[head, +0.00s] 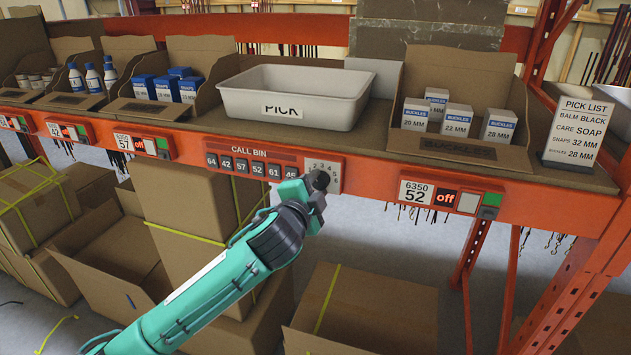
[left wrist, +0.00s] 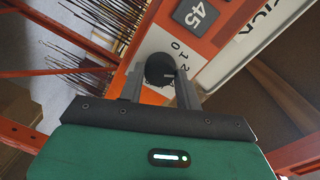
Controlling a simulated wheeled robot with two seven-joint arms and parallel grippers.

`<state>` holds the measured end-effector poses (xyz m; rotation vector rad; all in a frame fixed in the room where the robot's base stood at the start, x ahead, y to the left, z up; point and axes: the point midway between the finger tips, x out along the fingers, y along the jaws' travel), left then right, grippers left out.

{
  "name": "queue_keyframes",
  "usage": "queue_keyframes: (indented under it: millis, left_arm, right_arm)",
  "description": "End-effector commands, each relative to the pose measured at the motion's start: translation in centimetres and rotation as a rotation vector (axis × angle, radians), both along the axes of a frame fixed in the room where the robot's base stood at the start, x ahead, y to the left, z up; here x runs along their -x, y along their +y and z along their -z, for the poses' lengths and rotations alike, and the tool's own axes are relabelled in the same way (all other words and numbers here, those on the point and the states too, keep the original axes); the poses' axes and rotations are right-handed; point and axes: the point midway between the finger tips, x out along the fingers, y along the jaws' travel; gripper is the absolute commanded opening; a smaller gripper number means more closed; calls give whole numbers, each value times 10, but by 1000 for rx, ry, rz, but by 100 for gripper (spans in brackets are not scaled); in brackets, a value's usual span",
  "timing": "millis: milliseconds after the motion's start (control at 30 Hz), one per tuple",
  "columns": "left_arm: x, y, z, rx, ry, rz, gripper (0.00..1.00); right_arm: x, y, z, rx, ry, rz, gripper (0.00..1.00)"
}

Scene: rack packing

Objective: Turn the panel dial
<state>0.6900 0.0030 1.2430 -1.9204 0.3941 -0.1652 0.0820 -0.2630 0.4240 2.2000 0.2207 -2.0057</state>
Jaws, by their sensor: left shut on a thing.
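The panel dial (left wrist: 160,68) is a dark round knob on a light plate with printed numbers. In the left wrist view it sits between the two fingers of my left gripper (left wrist: 161,84), which is shut on it. In the head view my left gripper (head: 318,190) is at the right end of the call bin panel (head: 245,164). The number plate (head: 325,170) shows behind it, and the dial is mostly hidden by the gripper there. The panel has several number tiles; one reads 45 in the left wrist view. My right gripper is not in view.
Above the panel, a white PICK tote (head: 295,95) stands on the shelf. Boxes of buckles (head: 457,119) and a pick list card (head: 577,130) are to its right. A label with an off display (head: 445,197) is on the orange beam. Cardboard boxes (head: 360,300) stand below.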

Motion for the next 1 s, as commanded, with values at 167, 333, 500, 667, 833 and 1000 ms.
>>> queue_keyframes:
  millis: [167, 333, 500, 667, 833, 1000]
  left_arm:
    - [0, 0, 0, -35, -11, 0, 12]
    - [0, 0, 1, -46, -15, 1, 12]
    - [0, 0, 1, -46, -14, 1, 12]
    - [0, 0, 1, -45, -14, 1, 40]
    - [0, 0, 1, -44, -14, 0, 56]
    - [0, 0, 0, -44, -14, 0, 56]
  right_arm:
    - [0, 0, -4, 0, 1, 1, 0]
    - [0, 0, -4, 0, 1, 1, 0]
    - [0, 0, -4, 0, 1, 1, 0]
    - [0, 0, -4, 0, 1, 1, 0]
    - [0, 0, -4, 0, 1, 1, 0]
    - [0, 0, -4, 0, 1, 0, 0]
